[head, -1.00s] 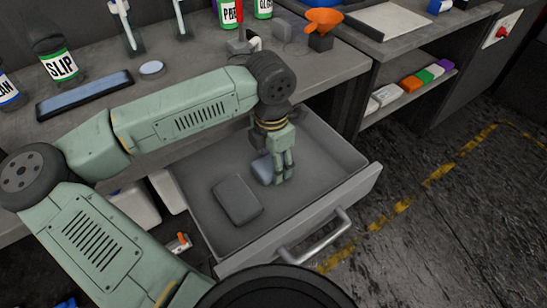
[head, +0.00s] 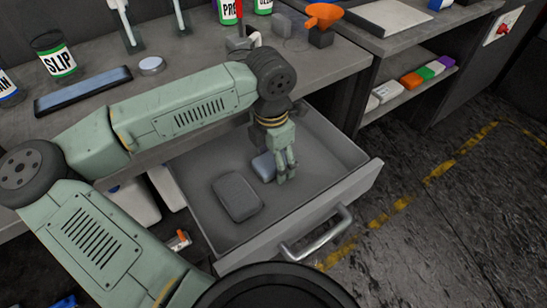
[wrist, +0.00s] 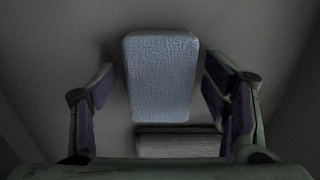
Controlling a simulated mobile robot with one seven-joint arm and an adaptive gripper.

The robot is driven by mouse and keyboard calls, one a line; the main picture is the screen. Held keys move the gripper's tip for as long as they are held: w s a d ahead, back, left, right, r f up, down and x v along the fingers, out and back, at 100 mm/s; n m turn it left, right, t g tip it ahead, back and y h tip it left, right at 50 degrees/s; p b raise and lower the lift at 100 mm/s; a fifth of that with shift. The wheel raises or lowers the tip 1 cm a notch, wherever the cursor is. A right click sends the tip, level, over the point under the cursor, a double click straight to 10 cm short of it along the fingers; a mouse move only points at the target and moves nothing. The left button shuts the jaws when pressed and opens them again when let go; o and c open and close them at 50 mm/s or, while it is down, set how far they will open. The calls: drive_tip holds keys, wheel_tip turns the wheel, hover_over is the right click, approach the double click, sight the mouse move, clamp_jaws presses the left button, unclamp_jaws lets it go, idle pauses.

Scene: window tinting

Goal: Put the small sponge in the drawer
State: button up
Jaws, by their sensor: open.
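The drawer (head: 320,198) is pulled open below the bench. A small light-blue sponge (head: 263,166) is inside it, partly hidden behind my gripper (head: 286,176). My gripper reaches down into the drawer. In the wrist view, the sponge (wrist: 160,75) shows between the two open fingers (wrist: 160,92), with a gap on both sides. It appears to lie on the drawer floor, apart from the fingers. A darker grey block (head: 237,197) lies flat in the drawer left of the sponge.
The drawer front has a metal handle (head: 316,236). A shelf at right holds coloured blocks (head: 411,80). The drawer's right part is clear.

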sight(272, 159)
wheel_tip(272, 159, up, 12)
drive_tip(key=b, duration=0.1)
drive_tip(key=shift+s+r, duration=0.2)
drive_tip(key=shift+a, duration=0.1)
drive_tip(key=shift+c, duration=0.4)
idle(0.9)
